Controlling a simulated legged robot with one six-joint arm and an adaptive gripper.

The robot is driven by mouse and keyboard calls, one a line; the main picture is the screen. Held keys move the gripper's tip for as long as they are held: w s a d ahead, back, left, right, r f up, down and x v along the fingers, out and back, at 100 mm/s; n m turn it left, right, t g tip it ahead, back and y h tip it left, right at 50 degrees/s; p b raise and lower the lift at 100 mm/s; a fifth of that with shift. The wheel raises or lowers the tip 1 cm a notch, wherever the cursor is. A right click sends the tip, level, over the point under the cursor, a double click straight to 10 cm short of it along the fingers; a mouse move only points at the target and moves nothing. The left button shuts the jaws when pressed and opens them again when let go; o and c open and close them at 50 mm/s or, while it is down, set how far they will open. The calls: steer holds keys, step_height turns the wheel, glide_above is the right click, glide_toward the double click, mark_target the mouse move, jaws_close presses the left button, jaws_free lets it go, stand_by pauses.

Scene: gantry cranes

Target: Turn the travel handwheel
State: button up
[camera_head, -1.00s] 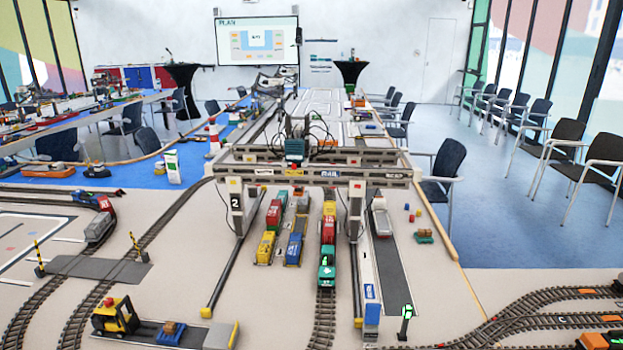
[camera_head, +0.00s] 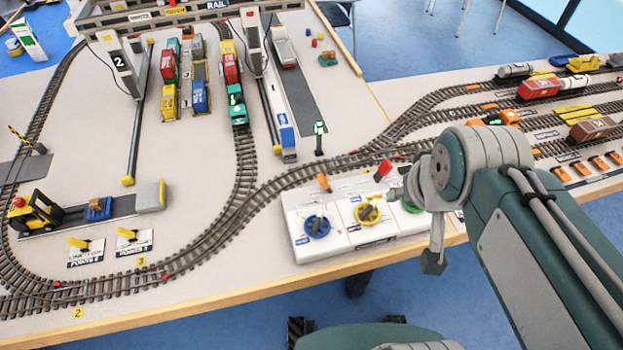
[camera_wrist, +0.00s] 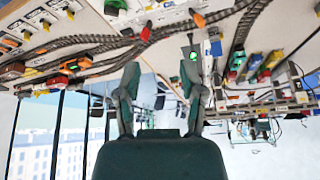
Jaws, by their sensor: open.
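A white control panel (camera_head: 345,240) stands at the table's front edge in the head view. It carries a blue handwheel (camera_head: 317,226), a yellow handwheel (camera_head: 367,214) and a green handwheel (camera_head: 411,206), partly hidden by my arm. Their labels are too small to read, so I cannot tell which one is for travel. My gripper (camera_wrist: 160,80) is open and empty in the wrist view, whose picture is upside down. My arm stands at the panel's right end in the head view. I see no contact between the gripper and a handwheel.
An orange lever (camera_head: 322,181) and a red lever (camera_head: 383,170) stand along the panel's back edge. Curved track (camera_head: 240,215) runs close behind it. The gantry crane (camera_head: 185,18) stands farther back over toy trucks. A green signal (camera_head: 319,137) stands between.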

steer(key=w+a+f+m+g, duration=0.25)
steer(key=w+a+f, duration=0.3)
steer(key=w, duration=0.35)
steer(key=m+g, duration=0.1)
steer(key=g, duration=0.2)
glide_toward(317, 224)
steer(key=w, duration=0.4)
steer(key=f, duration=0.6)
steer(key=d+f, duration=0.1)
steer(key=f, duration=0.3)
steer(key=shift+s+f, duration=0.1)
steer(key=shift+s, duration=0.15)
jaws_close()
